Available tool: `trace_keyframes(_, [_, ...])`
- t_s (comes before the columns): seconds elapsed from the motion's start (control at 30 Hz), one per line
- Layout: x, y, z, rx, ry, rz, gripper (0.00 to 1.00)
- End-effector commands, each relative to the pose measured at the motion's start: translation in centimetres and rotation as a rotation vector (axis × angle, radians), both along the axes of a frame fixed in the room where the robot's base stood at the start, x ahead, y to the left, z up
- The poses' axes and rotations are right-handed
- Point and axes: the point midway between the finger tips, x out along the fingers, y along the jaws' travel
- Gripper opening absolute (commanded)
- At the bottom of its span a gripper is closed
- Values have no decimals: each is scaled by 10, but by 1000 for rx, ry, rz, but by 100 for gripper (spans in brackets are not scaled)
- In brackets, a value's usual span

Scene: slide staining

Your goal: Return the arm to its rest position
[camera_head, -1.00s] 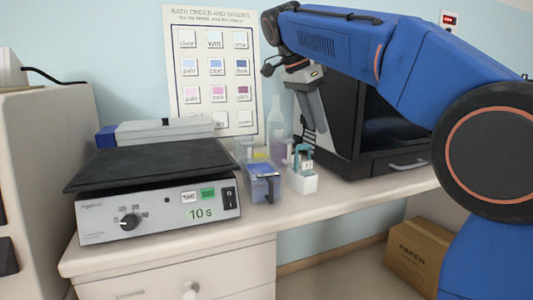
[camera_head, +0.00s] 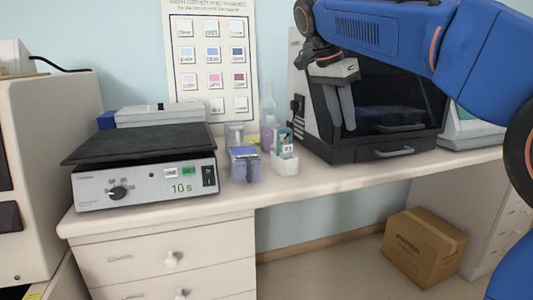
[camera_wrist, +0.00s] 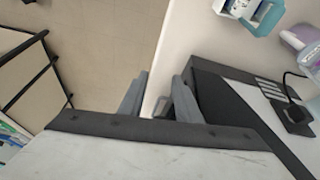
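My gripper (camera_head: 342,125) hangs at the end of my blue arm, in front of the black-fronted cabinet (camera_head: 398,151), with its fingers pointing down. In the wrist view its two grey fingers (camera_wrist: 160,82) stand apart with nothing between them. The counter edge and floor show past them. The blue staining jar (camera_head: 244,165) and the white holder (camera_head: 285,165) with a teal-handled piece stand on the counter to the left of my gripper, clear of it.
A shaker (camera_head: 145,182) with a black platform and a "10 s" display stands left on the counter (camera_head: 330,184). A bottle (camera_head: 268,110) stands behind the jars. A poster (camera_head: 247,60) hangs on the wall. A cardboard box (camera_head: 425,248) sits on the floor at right.

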Motion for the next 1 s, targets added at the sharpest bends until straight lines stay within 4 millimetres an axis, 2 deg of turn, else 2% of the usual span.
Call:
trace_keyframes(0.23, [-28,-21,-19,19,21,127,31])
trace_keyframes(0.37, [-53,-36,-38,34,33,233,31])
trace_keyframes(0.67, [-126,-69,-106,64,44,530,31])
trace_keyframes(1.0, [-212,-89,-203,61,13,838,31])
